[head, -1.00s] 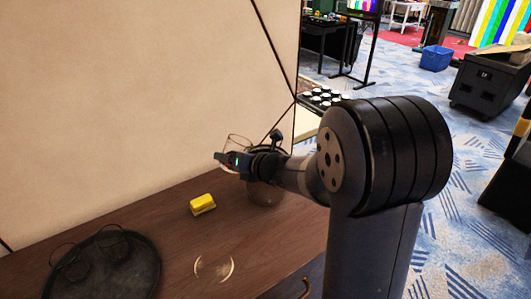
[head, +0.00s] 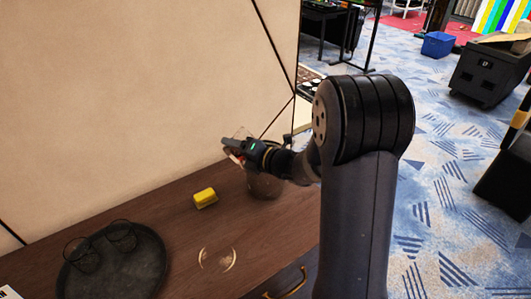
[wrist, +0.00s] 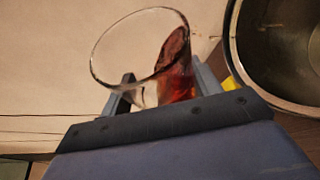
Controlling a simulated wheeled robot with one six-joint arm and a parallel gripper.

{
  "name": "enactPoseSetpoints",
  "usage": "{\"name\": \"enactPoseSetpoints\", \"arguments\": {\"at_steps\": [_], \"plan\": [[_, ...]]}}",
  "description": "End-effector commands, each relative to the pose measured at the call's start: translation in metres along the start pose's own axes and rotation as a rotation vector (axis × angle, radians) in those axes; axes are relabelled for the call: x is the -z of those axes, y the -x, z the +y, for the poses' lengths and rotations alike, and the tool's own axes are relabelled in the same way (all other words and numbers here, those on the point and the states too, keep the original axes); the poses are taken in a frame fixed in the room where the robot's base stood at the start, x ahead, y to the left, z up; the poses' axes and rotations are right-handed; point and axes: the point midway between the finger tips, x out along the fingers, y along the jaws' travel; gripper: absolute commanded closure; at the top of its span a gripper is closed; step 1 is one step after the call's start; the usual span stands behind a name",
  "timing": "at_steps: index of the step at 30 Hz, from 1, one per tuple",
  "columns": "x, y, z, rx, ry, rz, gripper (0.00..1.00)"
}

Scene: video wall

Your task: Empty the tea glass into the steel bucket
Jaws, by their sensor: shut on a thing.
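The tea glass (wrist: 140,46) is clear, with red-brown tea (wrist: 178,78) gathered along its right side in the wrist view. My gripper (wrist: 165,88) is shut on the glass, with a finger on either side. The glass is tilted, and the tea lies toward the bucket side. The steel bucket (wrist: 238,62) is at the right of the wrist view, its open mouth beside the glass. In the head view my gripper (head: 233,148) is above and left of the bucket (head: 264,186), which my arm partly hides. No falling tea shows.
A yellow block (head: 205,198) lies on the brown tabletop left of the bucket. A dark round tray (head: 145,270) with glasses stands at the front left. A clear round item (head: 217,259) lies nearer the front edge. A pale wall rises behind.

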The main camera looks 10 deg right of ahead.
Motion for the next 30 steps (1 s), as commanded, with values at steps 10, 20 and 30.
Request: {"name": "enactPoseSetpoints", "arguments": {"at_steps": [10, 20, 30], "plan": [[-0.0031, 0.0011, 0.0050, -0.024, -0.054, -0.001, 0.73], [-0.0026, 0.0009, 0.0014, -0.060, -0.141, -0.001, 0.73], [-0.0021, 0.0008, -0.0002, -0.084, -0.197, 0.000, 0.73]]}}
